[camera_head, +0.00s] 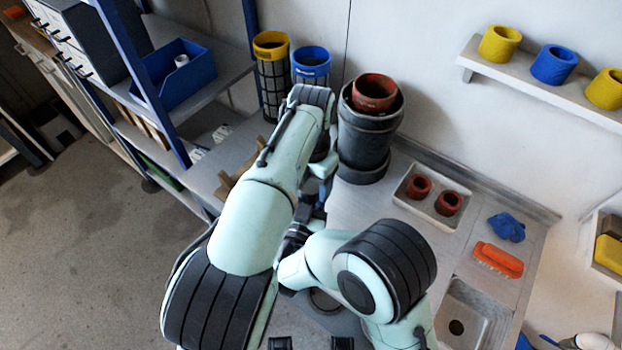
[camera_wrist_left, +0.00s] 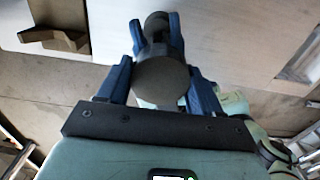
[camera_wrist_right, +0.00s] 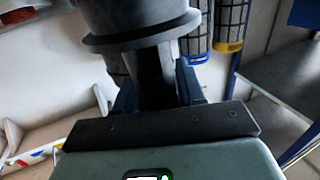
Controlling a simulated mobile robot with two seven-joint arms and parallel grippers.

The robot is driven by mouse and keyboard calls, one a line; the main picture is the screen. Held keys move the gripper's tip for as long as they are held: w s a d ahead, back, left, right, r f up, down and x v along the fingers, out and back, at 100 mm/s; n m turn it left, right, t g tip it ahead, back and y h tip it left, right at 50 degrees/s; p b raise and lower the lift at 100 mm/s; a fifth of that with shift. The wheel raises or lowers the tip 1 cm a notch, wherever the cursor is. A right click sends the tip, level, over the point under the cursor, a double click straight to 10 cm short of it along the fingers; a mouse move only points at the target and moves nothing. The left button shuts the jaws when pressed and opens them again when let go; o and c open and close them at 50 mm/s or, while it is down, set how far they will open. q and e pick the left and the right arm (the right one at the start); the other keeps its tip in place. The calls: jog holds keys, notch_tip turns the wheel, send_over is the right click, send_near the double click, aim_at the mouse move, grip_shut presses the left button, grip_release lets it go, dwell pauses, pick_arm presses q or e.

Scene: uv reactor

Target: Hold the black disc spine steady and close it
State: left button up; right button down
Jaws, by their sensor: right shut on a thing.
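In the left wrist view, the two blue fingers of my left gripper (camera_wrist_left: 157,32) stand on either side of a dark piece with a round, disc-like end (camera_wrist_left: 162,82). I cannot tell whether they touch it. In the head view my left gripper (camera_head: 318,188) points down over the bench, partly hidden by its arm. In the right wrist view my right gripper (camera_wrist_right: 156,80) is shut on a dark upright post, which looks like part of the black disc spine (camera_wrist_right: 153,68). A wide dark flanged cylinder (camera_wrist_right: 135,25) is above it. My arms hide most of the spine in the head view.
A black vessel (camera_head: 362,140) with a red-brown ring (camera_head: 374,92) stands behind the grippers. Yellow-topped (camera_head: 271,90) and blue-topped (camera_head: 312,65) mesh cylinders are beside it. A tray (camera_head: 412,208) with two red rings, an orange brush (camera_head: 498,260) and a sink (camera_head: 470,318) lie to the right.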

pick_arm(q)
jog(key=c, duration=0.6)
jog(key=m, duration=0.3)
jog(key=o, duration=1.2)
jog(key=shift+r, duration=2.3)
jog(key=shift+c, duration=0.6)
